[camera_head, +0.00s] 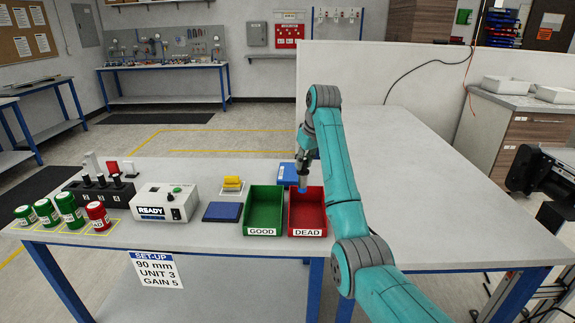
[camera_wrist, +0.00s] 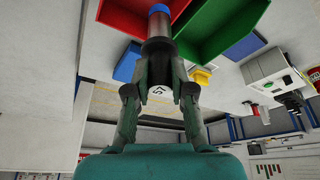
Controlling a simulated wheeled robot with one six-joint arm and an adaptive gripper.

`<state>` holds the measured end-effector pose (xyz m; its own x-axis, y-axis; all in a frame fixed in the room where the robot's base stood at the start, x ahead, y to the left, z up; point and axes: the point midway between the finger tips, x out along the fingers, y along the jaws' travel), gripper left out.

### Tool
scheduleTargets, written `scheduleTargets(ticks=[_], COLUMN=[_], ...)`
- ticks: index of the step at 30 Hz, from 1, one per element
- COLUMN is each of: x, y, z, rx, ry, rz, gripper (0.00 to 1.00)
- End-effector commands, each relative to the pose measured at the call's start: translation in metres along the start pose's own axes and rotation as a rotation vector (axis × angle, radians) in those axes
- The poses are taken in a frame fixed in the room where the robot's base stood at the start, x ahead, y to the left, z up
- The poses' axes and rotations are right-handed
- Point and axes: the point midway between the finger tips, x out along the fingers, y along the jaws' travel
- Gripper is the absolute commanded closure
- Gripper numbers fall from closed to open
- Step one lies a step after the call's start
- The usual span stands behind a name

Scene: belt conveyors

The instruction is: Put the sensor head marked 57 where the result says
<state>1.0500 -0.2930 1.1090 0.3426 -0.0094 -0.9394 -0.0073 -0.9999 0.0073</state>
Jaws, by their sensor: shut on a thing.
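My gripper (camera_head: 304,164) is shut on the sensor head (camera_head: 303,184), a grey and black cylinder with a blue end pointing down. In the wrist view the sensor head (camera_wrist: 159,25) shows its white cap with 57 between the fingers (camera_wrist: 159,62). It hangs over the back part of the red tray marked DEAD (camera_head: 308,232); whether it touches the tray I cannot tell. The green tray marked GOOD (camera_head: 263,232) stands directly left. Both trays look empty where visible. The white tester (camera_head: 165,205) shows READY.
Left of the trays are a blue pad (camera_head: 222,212) and a yellow block (camera_head: 232,184). A blue block (camera_head: 287,174) lies behind the red tray. Green and red cans (camera_head: 68,210) and a black holder (camera_head: 100,188) stand at left. A sign (camera_head: 156,269) reads 90 mm, UNIT 3, GAIN 5.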

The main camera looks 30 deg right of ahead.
Motion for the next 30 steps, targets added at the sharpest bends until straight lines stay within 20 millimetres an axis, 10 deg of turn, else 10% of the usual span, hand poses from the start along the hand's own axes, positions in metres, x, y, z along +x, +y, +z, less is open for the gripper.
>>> scheduleTargets(ticks=[30], x=[0.071], y=[0.009], z=[0.03], rx=[0.026], ry=[0.0], rz=[0.009], gripper=[1.0])
